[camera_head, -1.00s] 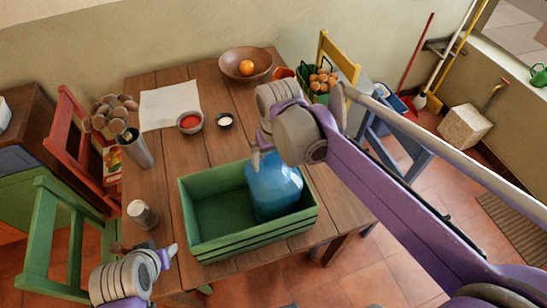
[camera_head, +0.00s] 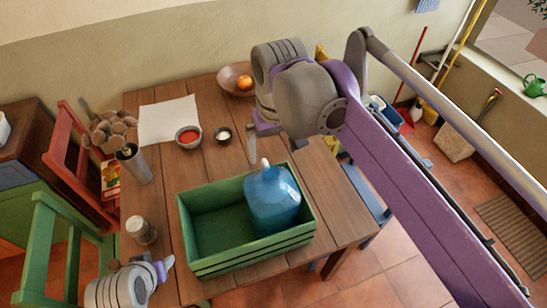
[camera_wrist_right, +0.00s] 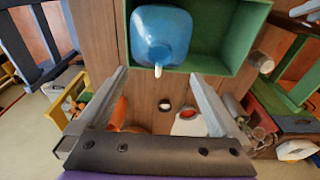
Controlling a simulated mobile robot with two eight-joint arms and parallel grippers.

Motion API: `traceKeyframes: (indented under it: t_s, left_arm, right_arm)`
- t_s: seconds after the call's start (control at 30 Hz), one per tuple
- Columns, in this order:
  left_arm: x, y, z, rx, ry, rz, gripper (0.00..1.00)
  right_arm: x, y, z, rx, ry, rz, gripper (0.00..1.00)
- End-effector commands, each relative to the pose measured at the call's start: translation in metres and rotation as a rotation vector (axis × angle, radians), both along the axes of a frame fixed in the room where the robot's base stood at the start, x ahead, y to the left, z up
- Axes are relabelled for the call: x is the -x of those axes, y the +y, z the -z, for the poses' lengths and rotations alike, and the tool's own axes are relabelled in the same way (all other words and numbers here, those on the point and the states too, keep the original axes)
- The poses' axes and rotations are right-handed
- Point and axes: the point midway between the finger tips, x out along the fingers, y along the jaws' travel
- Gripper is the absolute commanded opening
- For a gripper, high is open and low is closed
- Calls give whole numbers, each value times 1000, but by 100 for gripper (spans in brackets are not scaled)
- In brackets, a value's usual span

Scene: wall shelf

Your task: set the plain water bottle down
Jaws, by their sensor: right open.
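The blue water bottle (camera_head: 272,203) stands in the right part of the green wooden crate (camera_head: 212,262) on the table. Its white top (camera_head: 265,162) is uncovered. The bottle also shows in the right wrist view (camera_wrist_right: 160,35). My right gripper (camera_head: 256,148) is above and behind the bottle, apart from it. In the right wrist view its two fingers are spread wide (camera_wrist_right: 158,75) with nothing held between them. My left gripper (camera_head: 165,267) is low at the table's front left edge, away from the crate; its jaw opening is unclear.
The left part of the crate is empty. Behind it on the table (camera_head: 330,190) are a red-filled bowl (camera_head: 188,137), a small cup (camera_head: 223,134), a white sheet (camera_head: 168,120) and a wooden bowl with an orange (camera_head: 244,83). A jar (camera_head: 141,230) stands left. Chairs flank the table.

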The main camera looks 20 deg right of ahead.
Motion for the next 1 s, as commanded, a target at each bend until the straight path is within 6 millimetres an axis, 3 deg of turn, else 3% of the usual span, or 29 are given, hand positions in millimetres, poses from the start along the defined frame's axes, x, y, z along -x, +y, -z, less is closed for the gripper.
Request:
traceKeyframes:
  t_s: [0.07,0.17,0.4,0.57,0.7,1.0]
  left_arm:
    - [0,0,0,0,0,0,50]
    - [0,0,0,0,0,0,50]
    - [0,0,0,0,0,0,50]
    - [0,0,0,0,0,0,50]
    - [0,0,0,0,0,0,50]
    - [0,0,0,0,0,0,50]
  right_arm:
    - [4,-2,1,-1,-9,1,100]
    - [17,-8,21,-6,-58,8,100]
    - [73,-31,117,-12,-268,27,100]
    - [100,-40,162,-8,-363,35,100]
    - [107,-42,174,-6,-391,36,100]
    - [107,-41,173,-6,-391,35,100]
